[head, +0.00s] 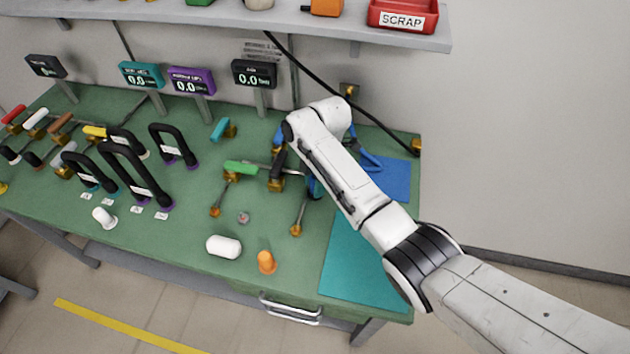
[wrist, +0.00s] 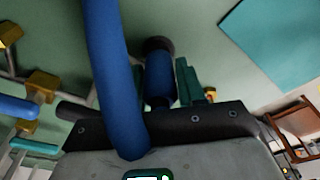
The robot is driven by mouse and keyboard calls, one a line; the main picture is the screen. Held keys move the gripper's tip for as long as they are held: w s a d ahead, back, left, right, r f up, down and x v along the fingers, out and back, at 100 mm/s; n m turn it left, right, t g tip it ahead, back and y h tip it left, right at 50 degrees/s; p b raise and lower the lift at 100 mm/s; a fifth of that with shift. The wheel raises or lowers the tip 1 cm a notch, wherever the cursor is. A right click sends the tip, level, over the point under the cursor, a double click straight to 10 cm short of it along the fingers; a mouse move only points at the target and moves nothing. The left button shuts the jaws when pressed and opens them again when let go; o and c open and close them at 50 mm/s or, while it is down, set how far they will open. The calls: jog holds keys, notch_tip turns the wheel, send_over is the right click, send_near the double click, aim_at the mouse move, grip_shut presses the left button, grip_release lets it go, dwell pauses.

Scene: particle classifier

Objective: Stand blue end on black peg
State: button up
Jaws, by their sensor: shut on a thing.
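A blue curved tube (wrist: 110,70) runs close in front of the wrist camera. A shorter blue section (wrist: 160,75) with a dark end sits beside it. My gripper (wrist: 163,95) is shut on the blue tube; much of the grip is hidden. In the head view, parts of the blue tube (head: 371,161) show beside my white arm, near the back right of the green bench. My gripper is mostly hidden behind the arm there. A dark upright part (head: 279,157) stands left of the arm, but I cannot tell whether it is the black peg.
Several black arches (head: 172,143) stand on the green bench (head: 190,190) at left. Brass-based fixtures with a green handle (head: 240,167) are close to my arm. A white cylinder (head: 224,246) and an orange piece (head: 266,262) lie in front. A teal mat (head: 350,265) is bare.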

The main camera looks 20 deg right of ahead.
jog(key=shift+f, duration=0.4)
jog(key=o, duration=1.1)
jog(key=shift+o, duration=0.2)
jog(key=shift+r, duration=0.1)
jog(key=r, duration=0.3)
jog(key=d+r, duration=0.1)
jog(key=r, duration=0.3)
jog(key=r+b, duration=0.1)
jog(key=r, duration=0.2)
jog(key=shift+w+d+r, duration=0.1)
jog(key=shift+d+r, duration=0.2)
jog(key=shift+f, duration=0.1)
